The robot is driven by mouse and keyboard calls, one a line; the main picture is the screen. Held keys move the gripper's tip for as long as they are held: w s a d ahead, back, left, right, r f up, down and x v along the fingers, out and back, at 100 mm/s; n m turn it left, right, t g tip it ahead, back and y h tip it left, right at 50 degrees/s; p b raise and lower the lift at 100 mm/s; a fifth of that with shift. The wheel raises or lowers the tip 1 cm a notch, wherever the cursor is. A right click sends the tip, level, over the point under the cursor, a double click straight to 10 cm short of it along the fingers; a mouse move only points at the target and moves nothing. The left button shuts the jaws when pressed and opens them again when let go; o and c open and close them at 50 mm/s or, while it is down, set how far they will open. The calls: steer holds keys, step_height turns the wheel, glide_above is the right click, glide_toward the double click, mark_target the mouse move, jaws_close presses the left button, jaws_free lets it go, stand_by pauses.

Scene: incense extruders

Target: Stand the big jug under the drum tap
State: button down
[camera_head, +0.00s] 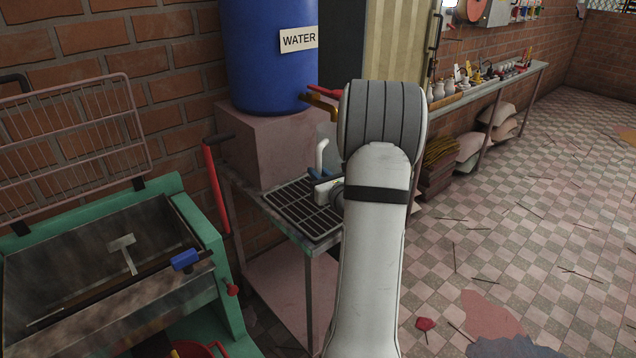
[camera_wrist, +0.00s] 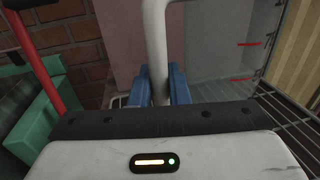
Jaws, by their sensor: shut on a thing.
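The big jug shows in the wrist view as a pale, see-through grey body (camera_wrist: 222,45) with red marks and a thick white handle (camera_wrist: 155,35). My gripper (camera_wrist: 161,88) has its blue fingers shut on this handle. In the head view my gripper (camera_head: 320,174) is over the metal grating, with the white handle (camera_head: 321,152) rising above the fingers. My arm hides most of the jug there, so I cannot tell whether it touches the grating. The drum tap (camera_head: 320,102), brass with a red lever, sticks out from the blue water drum (camera_head: 268,55), above and behind my gripper.
The drum stands on a pinkish block (camera_head: 265,140) at the back of a metal stand with a slotted grating (camera_head: 300,208). A green-framed trough (camera_head: 100,255) stands close on the left. A long shelf (camera_head: 490,90) with small items lines the right wall. The tiled floor is open at right.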

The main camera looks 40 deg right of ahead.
steer(key=shift+w+f, duration=0.1)
steer(key=shift+f, duration=1.6)
steer(key=shift+f, duration=0.15)
steer(key=c, duration=1.4)
jaws_free()
